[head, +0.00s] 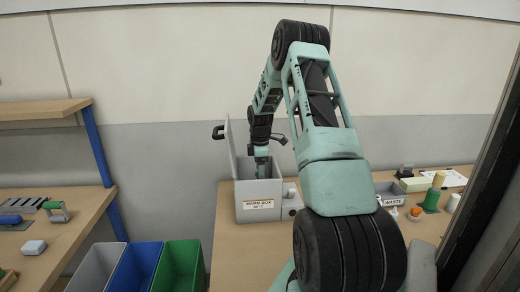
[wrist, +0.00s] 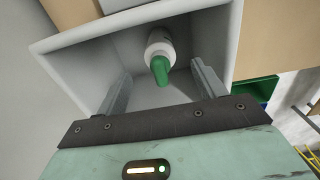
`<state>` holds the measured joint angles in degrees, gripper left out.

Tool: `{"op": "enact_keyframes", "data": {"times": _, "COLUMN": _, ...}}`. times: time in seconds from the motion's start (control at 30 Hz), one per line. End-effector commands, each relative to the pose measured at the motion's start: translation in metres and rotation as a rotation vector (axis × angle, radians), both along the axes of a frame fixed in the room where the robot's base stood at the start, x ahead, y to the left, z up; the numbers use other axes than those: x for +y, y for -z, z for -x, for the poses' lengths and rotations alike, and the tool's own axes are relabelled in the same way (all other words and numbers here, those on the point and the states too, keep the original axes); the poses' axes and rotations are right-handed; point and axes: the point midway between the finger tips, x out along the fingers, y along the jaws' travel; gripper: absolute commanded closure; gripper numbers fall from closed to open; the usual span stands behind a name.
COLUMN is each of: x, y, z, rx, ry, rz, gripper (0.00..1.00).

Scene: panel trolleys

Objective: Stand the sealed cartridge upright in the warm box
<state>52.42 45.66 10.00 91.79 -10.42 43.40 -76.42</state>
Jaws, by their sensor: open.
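The warm box (head: 259,208) is a grey labelled box on the wooden bench, with its lid (head: 230,145) raised. My gripper (head: 262,172) reaches down into its open top. In the wrist view the box's pale wall (wrist: 80,72) surrounds the fingers. The sealed cartridge (wrist: 160,42), white with a green tip, is inside the box. Its green end points towards the wrist camera, and it looks roughly upright. My gripper also shows in the wrist view (wrist: 160,73), open, with a finger on each side of the cartridge and visible gaps. The cartridge's base is hard to make out.
Grey, blue (head: 140,267) and green (head: 181,267) bins stand left of the bench. A grey labelled tray (head: 389,194), a green item (head: 431,200) and an orange item (head: 416,213) are on the right. A side table (head: 75,235) holds tools. A dark post (head: 485,150) rises at far right.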

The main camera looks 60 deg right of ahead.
Motion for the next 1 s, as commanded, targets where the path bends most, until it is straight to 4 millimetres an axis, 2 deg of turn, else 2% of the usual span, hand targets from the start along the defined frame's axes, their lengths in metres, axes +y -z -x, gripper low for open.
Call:
{"op": "enact_keyframes", "data": {"times": 0.3, "x": 0.0, "y": -0.073, "z": -0.001, "rx": -0.003, "ry": 0.0, "rz": 0.004, "gripper": 0.31}}
{"op": "enact_keyframes", "data": {"times": 0.5, "x": 0.0, "y": -0.103, "z": -0.001, "rx": -0.002, "ry": 0.0, "rz": 0.001, "gripper": 0.31}}
{"op": "enact_keyframes", "data": {"times": 0.7, "x": 0.0, "y": -0.114, "z": 0.0, "rx": 0.001, "ry": 0.0, "rz": -0.001, "gripper": 0.31}}
{"op": "enact_keyframes", "data": {"times": 1.0, "x": 0.0, "y": -0.115, "z": 0.0, "rx": 0.001, "ry": 0.0, "rz": -0.001, "gripper": 0.31}}
